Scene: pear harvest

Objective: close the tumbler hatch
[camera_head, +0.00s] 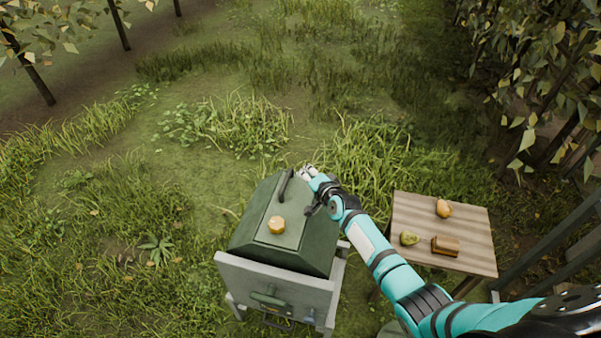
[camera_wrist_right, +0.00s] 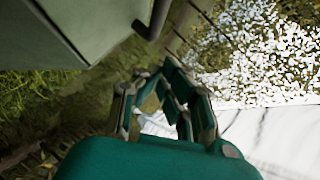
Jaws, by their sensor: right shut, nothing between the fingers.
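The dark green tumbler (camera_head: 315,235) sits in a grey frame at the lower middle of the head view. Its hatch (camera_head: 262,215) is the lighter green panel on top and looks to lie over the body; I cannot tell whether it is fully shut. A dark bar handle (camera_head: 286,184) is on the hatch's far part and also shows in the right wrist view (camera_wrist_right: 155,22). My right gripper (camera_head: 306,171) is shut and empty just right of the handle, apart from it in the wrist view (camera_wrist_right: 162,78). My left gripper is out of view.
A yellow rounded object (camera_head: 276,225) is on the hatch. A wooden table (camera_head: 475,225) at the right holds a yellow pear (camera_head: 443,208), a green pear (camera_head: 409,239) and a brown block (camera_head: 445,246). Grass lies open to the left and behind; trees stand around.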

